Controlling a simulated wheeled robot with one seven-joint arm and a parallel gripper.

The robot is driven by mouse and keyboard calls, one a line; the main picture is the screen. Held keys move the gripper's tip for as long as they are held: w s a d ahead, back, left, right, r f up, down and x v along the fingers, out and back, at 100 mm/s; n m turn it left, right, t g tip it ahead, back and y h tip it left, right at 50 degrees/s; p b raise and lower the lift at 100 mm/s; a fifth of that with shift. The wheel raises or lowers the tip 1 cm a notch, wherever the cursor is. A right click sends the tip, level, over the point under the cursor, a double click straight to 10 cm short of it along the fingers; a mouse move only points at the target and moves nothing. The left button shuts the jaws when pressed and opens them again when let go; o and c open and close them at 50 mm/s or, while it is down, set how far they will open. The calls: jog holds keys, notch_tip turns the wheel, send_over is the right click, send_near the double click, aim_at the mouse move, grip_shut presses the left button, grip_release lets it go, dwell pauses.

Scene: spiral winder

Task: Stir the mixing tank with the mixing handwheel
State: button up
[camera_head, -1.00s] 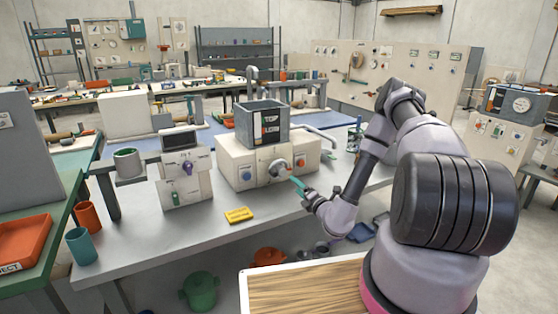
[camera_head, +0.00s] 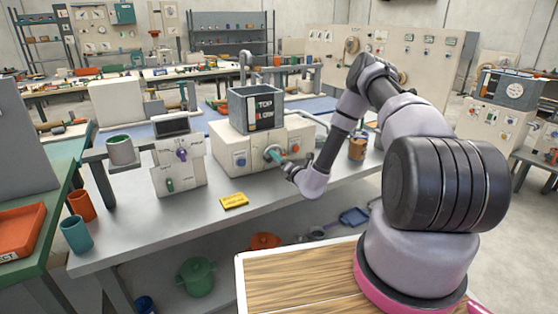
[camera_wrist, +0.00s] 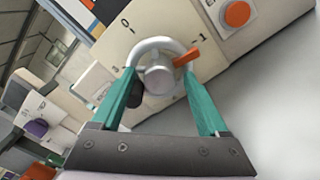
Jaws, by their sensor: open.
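The mixing tank (camera_head: 240,112) is a grey square tub on top of a cream machine. The mixing handwheel is on the machine's front face, largely hidden by my gripper (camera_head: 277,155) in the head view. In the wrist view, the handwheel (camera_wrist: 156,43) is a pale ring with a round grey hub (camera_wrist: 159,80), an orange piece (camera_wrist: 186,58) at its right and a dark knob (camera_wrist: 137,94) at its left. My gripper (camera_wrist: 160,76) is open, its teal fingers on either side of the hub. The left finger is beside the dark knob; I cannot tell whether they touch.
An orange button (camera_wrist: 237,14) is on the panel right of the wheel. A yellow block (camera_head: 234,201) lies on the bench in front of the machine. A dispenser with a purple knob (camera_head: 181,154) stands to the left.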

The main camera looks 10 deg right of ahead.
jog(key=shift+w, duration=0.15)
grip_shut()
jog(key=shift+m, duration=0.4)
jog(key=m, duration=0.4)
jog(key=shift+f, duration=0.1)
jog(key=m, duration=0.5)
jog(key=shift+f, duration=0.1)
jog(key=m, duration=0.9)
jog(key=shift+f+m, duration=0.1)
jog(key=shift+m, duration=0.3)
